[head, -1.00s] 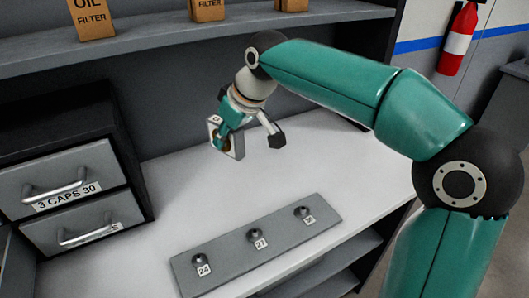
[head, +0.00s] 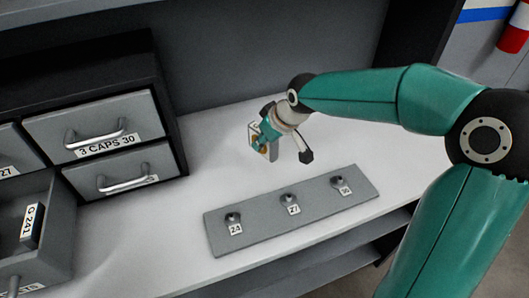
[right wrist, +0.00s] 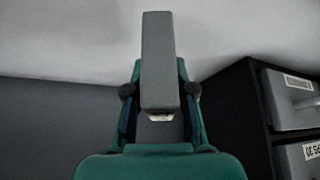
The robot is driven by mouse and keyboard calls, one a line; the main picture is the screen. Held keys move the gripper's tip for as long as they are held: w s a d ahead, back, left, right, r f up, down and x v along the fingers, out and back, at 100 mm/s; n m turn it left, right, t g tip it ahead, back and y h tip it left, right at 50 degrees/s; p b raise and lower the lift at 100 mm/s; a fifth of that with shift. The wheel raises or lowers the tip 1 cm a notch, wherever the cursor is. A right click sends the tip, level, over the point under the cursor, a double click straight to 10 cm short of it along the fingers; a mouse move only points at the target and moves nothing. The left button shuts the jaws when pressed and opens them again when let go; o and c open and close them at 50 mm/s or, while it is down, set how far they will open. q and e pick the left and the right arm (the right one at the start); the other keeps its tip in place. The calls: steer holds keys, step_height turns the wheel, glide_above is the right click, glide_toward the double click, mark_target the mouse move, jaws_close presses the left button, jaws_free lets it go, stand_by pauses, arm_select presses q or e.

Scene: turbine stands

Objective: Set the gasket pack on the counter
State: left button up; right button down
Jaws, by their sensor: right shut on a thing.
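My right gripper (head: 264,143) is shut on a grey flat block with a white label (head: 252,128), which I take as the gasket pack; its lettering is too small to read. The block also shows in the right wrist view (right wrist: 157,60), sticking out from between the fingers (right wrist: 160,113). The gripper points down over the back part of the white counter (head: 212,158). I cannot tell whether the block touches the counter. My left gripper is not in view.
A grey plate with several numbered pegs (head: 262,226) lies at the counter's front. A drawer cabinet (head: 160,105) stands left. An open drawer (head: 60,225) at lower left holds a dark pack labelled G 241 (head: 30,226). Counter between cabinet and gripper is clear.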

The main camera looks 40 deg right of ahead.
mark_target(264, 153)
steer(key=shift+f, duration=2.35)
steer(key=c, duration=1)
jaws_free()
steer(key=v, duration=1.2)
steer(key=shift+r, duration=0.1)
